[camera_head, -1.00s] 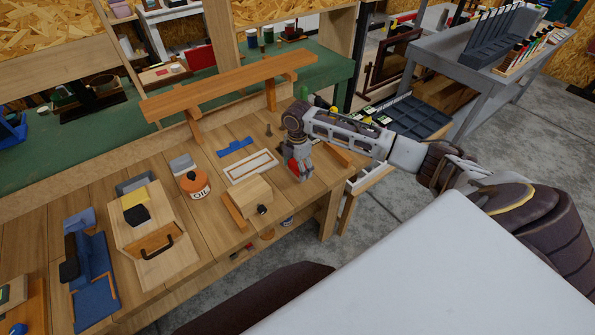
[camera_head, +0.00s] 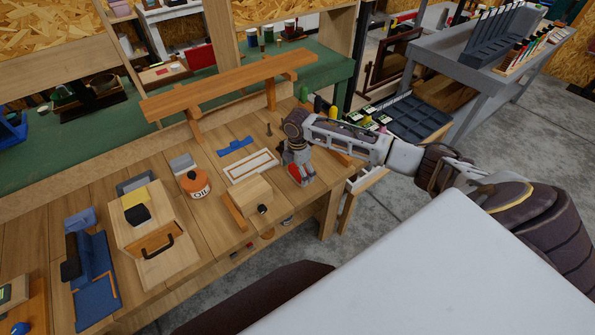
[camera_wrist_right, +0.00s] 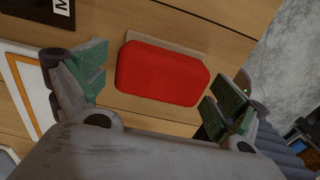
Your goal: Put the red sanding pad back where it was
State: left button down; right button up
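The red sanding pad (camera_wrist_right: 162,74) lies between the fingers of my right gripper (camera_wrist_right: 158,92) in the right wrist view. It has a rounded red top, and a tan layer shows along its far edge. Gaps show between the pad and both fingers, so the gripper is open around it. In the head view my right gripper (camera_head: 302,178) points down at the right end of the plank bench (camera_head: 205,225). It hides most of the pad there, with only bits of red showing. My left gripper is not in view.
A white-framed tray (camera_head: 250,167) lies left of my right gripper, with a wooden block (camera_head: 250,197) in front of it. A blue tool (camera_head: 235,147) and an orange tin (camera_head: 195,184) are farther left. The bench's right edge is close to the gripper.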

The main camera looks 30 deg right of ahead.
jog(key=shift+r, duration=0.1)
notch_tip(320, 180, up, 12)
jog(key=b, duration=0.1)
dwell(0.9)
